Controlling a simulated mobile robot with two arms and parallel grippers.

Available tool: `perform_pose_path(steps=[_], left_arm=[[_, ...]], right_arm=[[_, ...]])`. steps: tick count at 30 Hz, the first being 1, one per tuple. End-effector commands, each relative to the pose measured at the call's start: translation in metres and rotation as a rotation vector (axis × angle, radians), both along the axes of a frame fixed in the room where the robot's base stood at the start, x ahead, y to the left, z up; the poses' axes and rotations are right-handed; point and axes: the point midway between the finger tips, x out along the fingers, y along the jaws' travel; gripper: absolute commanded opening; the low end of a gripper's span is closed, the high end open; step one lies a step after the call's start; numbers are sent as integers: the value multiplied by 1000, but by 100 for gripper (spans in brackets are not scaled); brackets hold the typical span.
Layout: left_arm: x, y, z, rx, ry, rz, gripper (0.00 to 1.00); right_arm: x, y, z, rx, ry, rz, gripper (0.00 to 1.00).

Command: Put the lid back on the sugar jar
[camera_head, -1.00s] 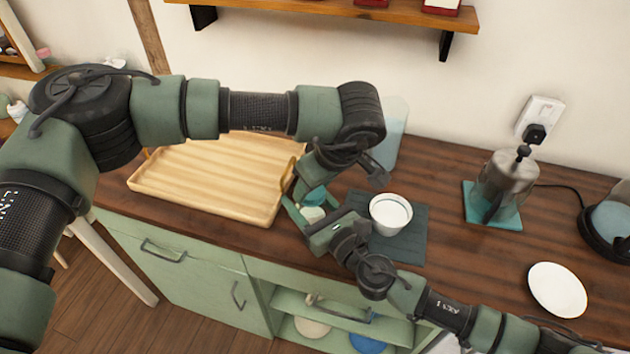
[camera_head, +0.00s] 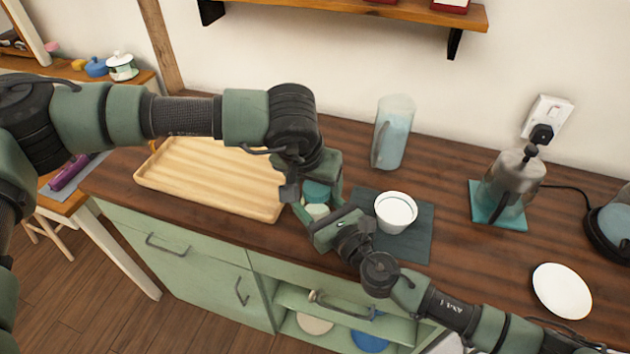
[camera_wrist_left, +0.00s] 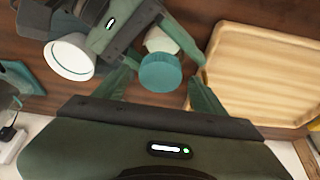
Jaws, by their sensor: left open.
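The sugar jar (camera_head: 317,211) is small and cream. It stands near the counter's front edge, and in the left wrist view the jar (camera_wrist_left: 161,43) shows partly. The teal round lid (camera_head: 317,191) is over its top; whether it sits flush I cannot tell. The lid (camera_wrist_left: 160,73) lies between the parted fingers of my left gripper (camera_wrist_left: 160,92), with gaps on both sides. In the head view my left gripper (camera_head: 316,188) comes down from the upper left, open. My right gripper (camera_head: 318,216) reaches from the lower right, its fingers closed around the jar's sides.
A white bowl (camera_head: 395,208) stands on a dark mat (camera_head: 415,245) just right of the jar. A wooden tray (camera_head: 215,170) lies left. A pitcher (camera_head: 393,130), a press pot (camera_head: 510,180) and a white plate (camera_head: 561,290) stand further right.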

Motion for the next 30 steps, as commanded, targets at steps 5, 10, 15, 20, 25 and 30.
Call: perform_pose_path(steps=[5,10,15,20,25,30], left_arm=[[1,0,16,-1,-4,0,71],[1,0,39,-1,-3,0,71],[0,0,45,0,0,0,71],[0,0,45,0,0,0,67],[2,-1,46,-24,18,84,67],[8,-2,51,-116,81,404,67]], right_arm=[[0,0,0,-1,-1,0,0],[0,0,0,-1,-1,-1,0],[0,0,0,0,0,-1,0],[0,0,0,0,0,-1,0],[0,0,0,0,0,-1,0],[0,0,0,0,0,-1,0]])
